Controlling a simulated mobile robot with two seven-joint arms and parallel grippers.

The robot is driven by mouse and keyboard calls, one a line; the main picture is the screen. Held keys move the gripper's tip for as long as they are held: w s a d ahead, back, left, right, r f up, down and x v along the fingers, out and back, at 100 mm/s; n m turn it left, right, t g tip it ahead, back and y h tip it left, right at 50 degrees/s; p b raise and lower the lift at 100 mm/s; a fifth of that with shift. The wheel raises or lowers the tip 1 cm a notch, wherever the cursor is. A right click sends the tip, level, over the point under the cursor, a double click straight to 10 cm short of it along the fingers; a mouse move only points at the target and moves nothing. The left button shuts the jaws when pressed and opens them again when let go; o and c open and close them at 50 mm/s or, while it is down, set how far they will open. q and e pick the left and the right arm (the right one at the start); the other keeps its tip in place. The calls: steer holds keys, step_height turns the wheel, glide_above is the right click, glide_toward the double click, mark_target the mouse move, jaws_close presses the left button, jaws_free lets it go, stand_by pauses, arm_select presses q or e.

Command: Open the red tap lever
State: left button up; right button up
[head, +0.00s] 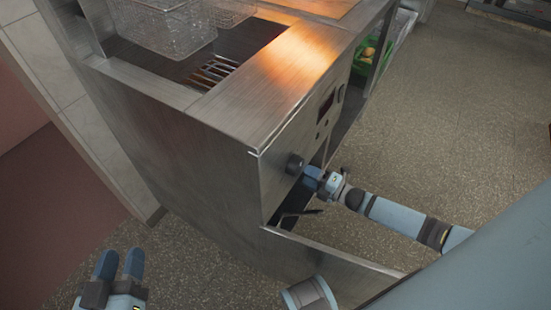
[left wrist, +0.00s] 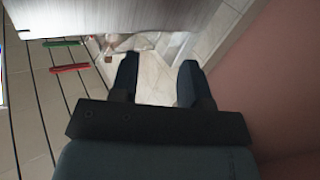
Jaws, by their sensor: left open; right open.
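The red tap lever cannot be made out in the head view; the inside of the open lower cabinet (head: 292,203) is dark and partly hidden by my right arm. My right gripper (head: 311,180) is at this opening, below the black knob, with its fingertips partly hidden. It is open. I cannot tell whether it touches anything. My left gripper (head: 120,263) is open and empty, low at the left of the fryer. Its two fingers also show in the left wrist view (left wrist: 157,78), with nothing between them.
The steel fryer unit (head: 190,155) has wire baskets (head: 165,25) on top and a black knob (head: 294,163) on its front. A green crate (head: 366,60) sits further back. A red bar (left wrist: 70,68) and a green bar (left wrist: 62,42) show in the left wrist view. The floor at right is clear.

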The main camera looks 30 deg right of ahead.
steer(key=b+x, duration=0.2)
steer(key=x, duration=0.9)
steer(key=shift+w+a+b, duration=0.15)
steer(key=shift+b, duration=0.15)
arm_select(q)
steer(key=r, duration=0.1)
steer(key=d+r+t+h, duration=0.1)
steer(key=r, duration=0.1)
steer(key=r+t+h, duration=0.1)
steer(key=r, duration=0.1)
steer(key=shift+s+d, duration=0.2)
steer(key=shift+d, duration=0.15)
arm_select(e)
steer(key=shift+w+a, duration=0.1)
steer(key=shift+w, duration=0.1)
arm_select(q)
steer(key=shift+a+f, duration=0.1)
steer(key=shift+f, duration=0.05)
arm_select(e)
jaws_close()
